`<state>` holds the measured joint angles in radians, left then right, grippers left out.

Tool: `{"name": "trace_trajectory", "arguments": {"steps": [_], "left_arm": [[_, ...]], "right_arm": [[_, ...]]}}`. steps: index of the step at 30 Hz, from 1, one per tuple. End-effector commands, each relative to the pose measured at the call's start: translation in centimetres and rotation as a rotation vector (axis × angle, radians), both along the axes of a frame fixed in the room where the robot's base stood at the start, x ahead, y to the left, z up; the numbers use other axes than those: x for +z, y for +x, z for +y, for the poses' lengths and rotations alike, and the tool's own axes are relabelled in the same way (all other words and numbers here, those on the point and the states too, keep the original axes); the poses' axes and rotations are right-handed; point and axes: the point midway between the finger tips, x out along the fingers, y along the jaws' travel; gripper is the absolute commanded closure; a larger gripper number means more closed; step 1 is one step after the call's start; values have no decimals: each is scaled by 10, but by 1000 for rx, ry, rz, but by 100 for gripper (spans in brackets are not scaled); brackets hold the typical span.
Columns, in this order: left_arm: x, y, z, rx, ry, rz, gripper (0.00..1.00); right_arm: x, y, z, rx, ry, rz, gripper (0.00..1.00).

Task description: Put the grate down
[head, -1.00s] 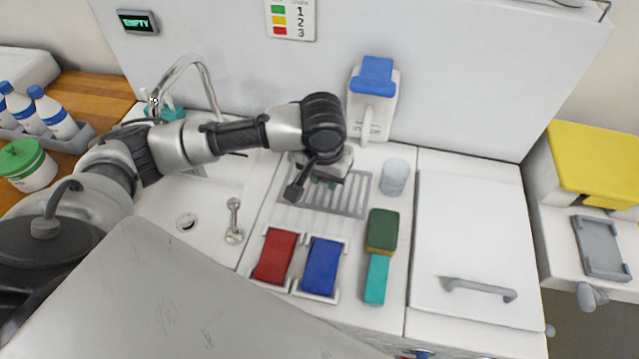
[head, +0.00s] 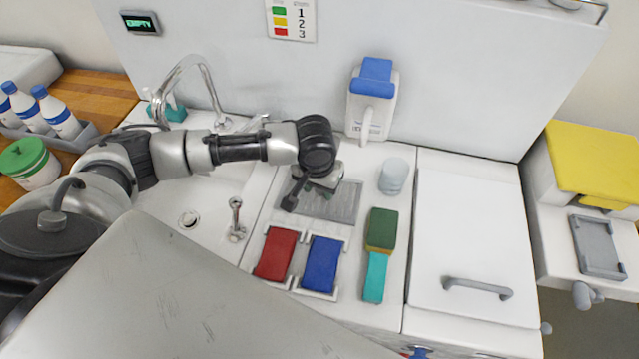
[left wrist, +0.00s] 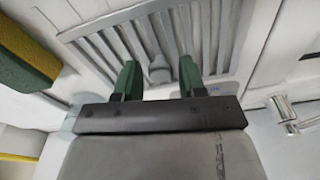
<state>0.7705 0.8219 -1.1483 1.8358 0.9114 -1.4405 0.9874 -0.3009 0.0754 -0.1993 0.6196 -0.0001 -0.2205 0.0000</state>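The grate (head: 335,207) is a grey slatted panel lying in the white worktop, behind the red and blue pads. In the left wrist view its slats (left wrist: 211,40) spread ahead of my gripper, with a small grey knob (left wrist: 159,70) on it. My left gripper (left wrist: 160,78) has green fingertips set apart, one on each side of the knob, with visible gaps. In the head view my left gripper (head: 312,187) is low over the grate's left part and hides some of it. Whether the grate sits fully flush I cannot tell. My right gripper is not in view.
A red pad (head: 277,254) and a blue pad (head: 322,265) lie in front of the grate. The sink with a tap (head: 190,62) is left; a white lid (head: 470,235) is right.

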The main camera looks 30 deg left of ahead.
Motion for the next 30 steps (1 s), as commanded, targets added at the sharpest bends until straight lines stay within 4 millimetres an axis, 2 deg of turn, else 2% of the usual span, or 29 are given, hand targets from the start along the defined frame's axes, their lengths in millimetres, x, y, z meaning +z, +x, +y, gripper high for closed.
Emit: {"name": "trace_trajectory", "arguments": {"steps": [1,2,10,14,17,24,30], "left_arm": [[0,0,0,0,0,0,52],[0,0,0,0,0,0,48],[1,0,0,0,0,-1,48],[10,0,0,0,-2,-2,48],[26,-2,0,-2,-1,-5,48],[78,-9,-1,-2,-1,-4,48],[110,-13,-1,1,-1,-2,48]], "right_arm": [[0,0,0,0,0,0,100],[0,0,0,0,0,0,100],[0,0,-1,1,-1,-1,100],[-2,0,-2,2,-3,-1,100],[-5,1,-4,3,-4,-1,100],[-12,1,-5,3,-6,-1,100],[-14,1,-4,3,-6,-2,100]]}}
